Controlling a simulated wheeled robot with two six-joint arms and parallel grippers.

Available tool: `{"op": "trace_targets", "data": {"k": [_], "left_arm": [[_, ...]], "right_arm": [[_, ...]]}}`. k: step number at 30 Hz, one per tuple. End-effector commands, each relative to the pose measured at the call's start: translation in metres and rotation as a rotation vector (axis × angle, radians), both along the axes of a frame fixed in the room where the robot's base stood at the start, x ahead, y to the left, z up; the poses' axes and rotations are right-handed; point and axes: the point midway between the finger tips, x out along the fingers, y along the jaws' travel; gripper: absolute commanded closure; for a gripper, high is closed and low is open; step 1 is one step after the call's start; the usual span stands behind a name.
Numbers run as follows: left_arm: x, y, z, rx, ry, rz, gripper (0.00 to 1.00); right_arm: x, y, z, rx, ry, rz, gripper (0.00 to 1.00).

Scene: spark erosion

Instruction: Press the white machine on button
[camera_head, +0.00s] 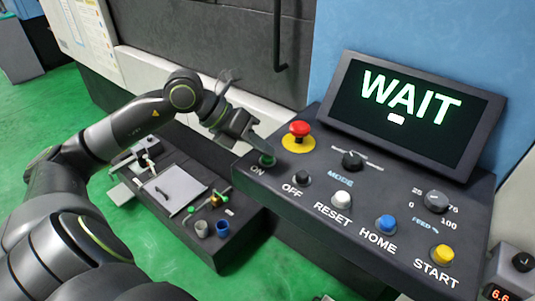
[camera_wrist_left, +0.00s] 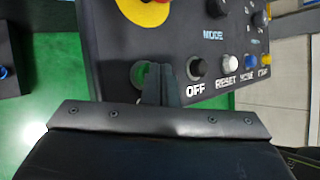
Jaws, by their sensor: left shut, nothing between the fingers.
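The green ON button (camera_head: 267,160) sits at the left end of the black control panel (camera_head: 330,180). It also shows in the left wrist view (camera_wrist_left: 139,72), partly covered by my fingers. My left gripper (camera_head: 260,147) is shut and empty, with its fingertips pointing down right at the ON button. In the left wrist view the shut fingers (camera_wrist_left: 162,82) overlap the button's right edge. I cannot tell whether they touch it or whether it is pushed in. A white button (camera_head: 336,198) is labelled RESET. My right gripper is not in view.
A red emergency stop (camera_head: 299,130) on a yellow base stands close beside the fingers. The black OFF button (camera_head: 303,177) is just right of ON. A screen (camera_head: 410,112) reads WAIT. A dark tray (camera_head: 243,217) with small parts lies below.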

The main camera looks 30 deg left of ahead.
Motion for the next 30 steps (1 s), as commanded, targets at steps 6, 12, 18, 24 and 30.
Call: {"op": "trace_targets", "data": {"k": [6,12,18,24,30], "left_arm": [[0.0,0.0,0.01,0.002,-0.001,0.0,1.0],[0.0,0.0,0.016,0.0,-0.001,-0.001,1.0],[0.0,0.0,0.016,0.0,0.0,0.0,1.0],[0.0,0.0,0.023,0.0,-0.001,-0.001,1.0],[0.0,0.0,0.043,0.002,0.0,0.001,1.0]], "right_arm": [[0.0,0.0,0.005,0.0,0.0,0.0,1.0],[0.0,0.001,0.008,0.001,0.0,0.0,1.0],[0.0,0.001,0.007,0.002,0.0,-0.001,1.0],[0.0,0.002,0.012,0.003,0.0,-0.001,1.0],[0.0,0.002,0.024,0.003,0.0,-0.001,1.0]]}}
